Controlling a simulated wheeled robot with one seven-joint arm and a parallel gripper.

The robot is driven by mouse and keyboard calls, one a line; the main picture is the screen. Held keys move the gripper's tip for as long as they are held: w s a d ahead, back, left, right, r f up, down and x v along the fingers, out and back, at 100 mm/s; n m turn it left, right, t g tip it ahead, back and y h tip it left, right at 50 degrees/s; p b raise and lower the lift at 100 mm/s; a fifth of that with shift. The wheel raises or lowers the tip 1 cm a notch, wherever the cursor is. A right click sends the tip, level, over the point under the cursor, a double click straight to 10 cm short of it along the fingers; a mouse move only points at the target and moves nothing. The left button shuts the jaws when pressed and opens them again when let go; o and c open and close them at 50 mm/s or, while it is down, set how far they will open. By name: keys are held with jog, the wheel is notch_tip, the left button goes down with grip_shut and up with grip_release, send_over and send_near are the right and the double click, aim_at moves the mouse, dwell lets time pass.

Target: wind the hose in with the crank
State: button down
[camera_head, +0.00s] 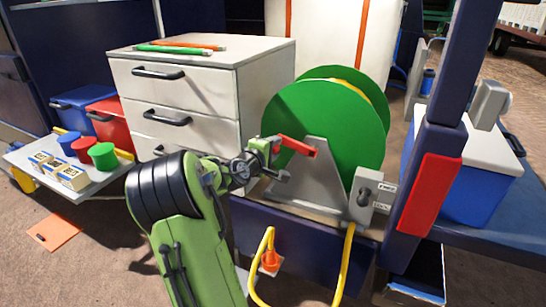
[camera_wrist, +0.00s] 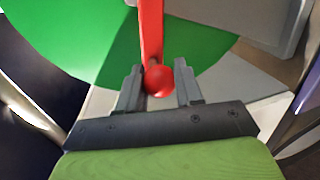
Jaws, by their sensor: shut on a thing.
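The green hose reel (camera_head: 325,115) stands upright on a grey bracket (camera_head: 318,180), with yellow hose (camera_head: 357,90) showing between its discs. A length of yellow hose (camera_head: 346,268) hangs below in a loop, with an orange end piece (camera_head: 270,260) by the dark blue front. The red crank (camera_head: 298,146) sticks out from the reel's near side, pointing left. My gripper (camera_head: 271,158) is shut on the crank's end at the left of the reel.
A grey box with a small lever (camera_head: 369,192) and labels sits right of the bracket. A drawer cabinet (camera_head: 200,90) stands behind left. A dark blue post (camera_head: 440,150) with a red panel (camera_head: 430,195) rises on the right. A shelf with tins (camera_head: 102,155) is at left.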

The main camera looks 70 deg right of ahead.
jog(key=shift+s+r+m+t+b, duration=0.2)
jog(key=shift+s+r+m+b, duration=0.1)
jog(key=shift+r+m, duration=0.3)
jog(key=shift+s+r+m+t+b, duration=0.2)
jog(key=shift+r+m+b, duration=0.1)
jog(key=shift+r+m, duration=0.3)
jog(key=shift+s+a+r+m+t+b, duration=0.1)
jog(key=shift+s+r+m+t+b, duration=0.2)
jog(key=shift+s+r+m+b, duration=0.5)
jog(key=shift+s+a+r+m+t+b, duration=0.1)
jog(key=shift+s+r+m+t+b, duration=0.25)
jog(key=shift+r+m+b, duration=0.45)
jog(key=shift+m+p, duration=0.3)
jog(key=c, duration=0.8)
grip_release()
jog(key=v, duration=1.5)
jog(key=shift+a+f+p, duration=0.3)
jog(key=shift+a, duration=0.1)
